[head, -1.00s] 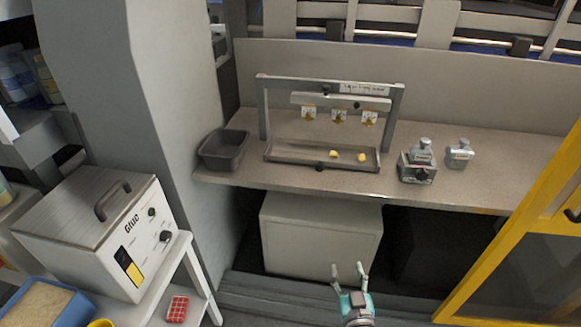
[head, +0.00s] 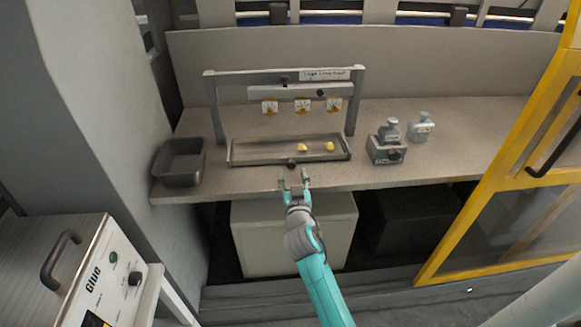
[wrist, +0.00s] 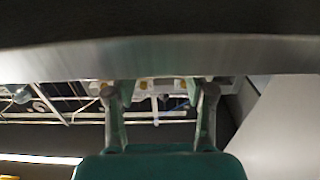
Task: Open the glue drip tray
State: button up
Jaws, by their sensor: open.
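The glue drip tray (head: 250,153) is a shallow grey tray under the glue nozzle frame (head: 212,108) on the bench. Two yellow glue blobs (head: 302,147) lie in it. A dark round knob (head: 291,163) sits at the middle of its front edge. My gripper (head: 294,181) is open and empty, just in front of the bench edge and below the knob in the head view, apart from it. In the wrist view my gripper (wrist: 160,95) shows two spread fingers with nothing between them. A pale edge crosses above them there; I cannot identify the tray or knob in that view.
A dark grey bin (head: 180,162) stands left of the frame. A small metal device (head: 386,150) and a grey bottle-like item (head: 421,127) stand to the right. A yellow-framed door (head: 480,195) is at the right, and the glue unit (head: 80,270) is at lower left.

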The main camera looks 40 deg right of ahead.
aim_at(292, 166)
jog(key=shift+x, duration=2.35)
jog(key=shift+s, duration=0.1)
grip_shut()
